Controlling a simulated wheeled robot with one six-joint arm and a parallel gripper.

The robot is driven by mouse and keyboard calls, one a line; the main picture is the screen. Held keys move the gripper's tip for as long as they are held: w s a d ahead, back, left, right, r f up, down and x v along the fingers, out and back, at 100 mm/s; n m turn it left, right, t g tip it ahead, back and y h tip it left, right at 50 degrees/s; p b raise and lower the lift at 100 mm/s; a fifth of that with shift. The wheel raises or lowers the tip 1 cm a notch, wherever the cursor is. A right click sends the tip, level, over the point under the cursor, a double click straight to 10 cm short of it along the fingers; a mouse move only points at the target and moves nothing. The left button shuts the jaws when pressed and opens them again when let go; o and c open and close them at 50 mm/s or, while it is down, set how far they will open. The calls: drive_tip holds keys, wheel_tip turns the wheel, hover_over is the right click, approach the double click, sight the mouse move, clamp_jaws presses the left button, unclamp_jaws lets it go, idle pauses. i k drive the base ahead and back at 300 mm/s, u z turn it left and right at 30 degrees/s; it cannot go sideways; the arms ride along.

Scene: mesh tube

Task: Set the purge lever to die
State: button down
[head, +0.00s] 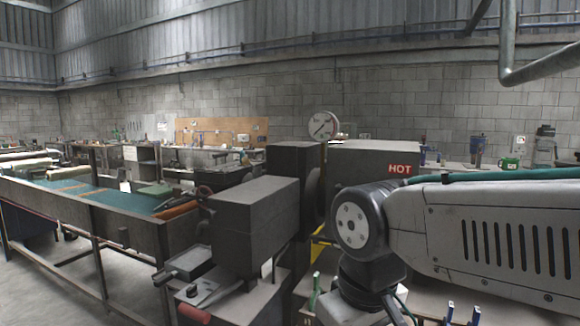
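Only part of my arm shows, at the right and bottom centre of the head view; my gripper is not in view. The extruder-like machine has a dark grey box (245,225) in front, another dark block (293,158) behind it, and a grey housing (372,160) marked HOT. A small black-knobbed handle (192,291) sits on the lower front of the machine, with a red grip (194,314) just below it. I cannot tell which part is the purge lever, nor read any die marking. My arm hides part of the machine.
A round dial gauge (322,125) stands above the machine. A long bench with a teal top (80,187) runs along the left. A green upright piece (315,291) is left of my arm. Open floor (60,285) lies at the lower left.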

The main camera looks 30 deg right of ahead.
sight(245, 161)
drive_tip(key=u, duration=0.15)
drive_tip(key=k, duration=0.6)
drive_tip(key=u, duration=1.15)
drive_tip(key=i, duration=2)
drive_tip(key=z, duration=1.2)
drive_tip(key=i, duration=0.8)
drive_tip(key=z, duration=0.8)
